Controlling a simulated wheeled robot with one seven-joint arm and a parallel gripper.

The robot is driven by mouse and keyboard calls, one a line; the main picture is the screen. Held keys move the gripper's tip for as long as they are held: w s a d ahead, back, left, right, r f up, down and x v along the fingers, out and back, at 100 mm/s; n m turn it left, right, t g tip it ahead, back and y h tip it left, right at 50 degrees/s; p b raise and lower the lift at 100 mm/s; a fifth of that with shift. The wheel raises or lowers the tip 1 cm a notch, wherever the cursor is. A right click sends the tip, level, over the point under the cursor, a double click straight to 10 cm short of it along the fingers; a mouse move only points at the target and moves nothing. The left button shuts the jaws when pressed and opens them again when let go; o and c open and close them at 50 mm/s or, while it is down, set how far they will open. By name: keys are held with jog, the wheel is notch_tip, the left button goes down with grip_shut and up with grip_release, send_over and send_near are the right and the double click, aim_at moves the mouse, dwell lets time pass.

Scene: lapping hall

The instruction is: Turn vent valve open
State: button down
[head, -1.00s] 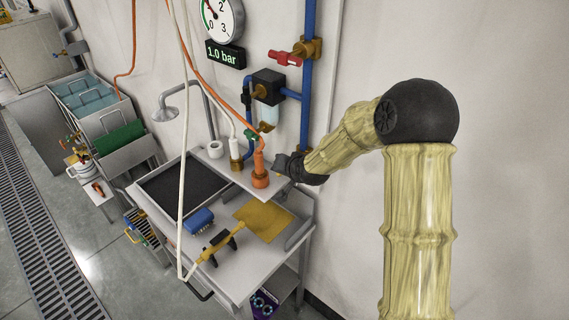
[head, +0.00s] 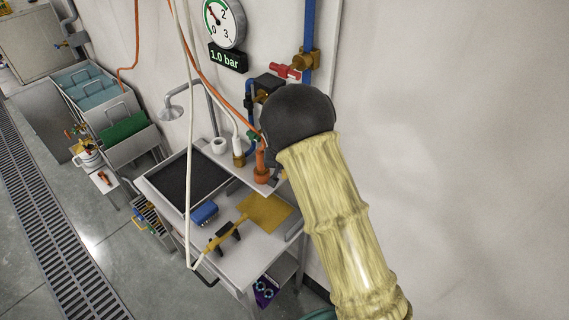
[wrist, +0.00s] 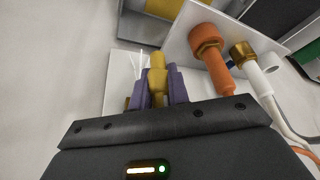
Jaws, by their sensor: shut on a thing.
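In the wrist view, the purple fingers of my gripper (wrist: 158,88) are shut on a yellow, brass-like fitting (wrist: 157,63). I cannot tell for sure whether this is the vent valve. My arm hides the gripper in the head view. A red valve handle (head: 285,71) sits on a brass body (head: 307,62) on the blue wall pipe. The orange hose fitting (head: 262,166) stands on the shelf; it also shows in the wrist view (wrist: 213,55), right of my fingers. The display (head: 228,57) under the round gauge (head: 222,20) reads 1.0 bar.
A white hose fitting (wrist: 251,66) stands beside the orange one. The cart (head: 240,262) carries a blue block (head: 204,213), a yellow sheet (head: 264,211) and a dark tray (head: 190,178). A white pole or cable (head: 189,130) crosses in front.

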dwell(0.3)
jog(key=c, duration=1.3)
grip_release()
jog(key=shift+c, duration=0.2)
jog(key=shift+r, duration=0.1)
jog(key=b+v, duration=0.5)
jog(key=v, duration=1.2)
jog(key=shift+a, duration=0.3)
jog(key=shift+d, duration=0.1)
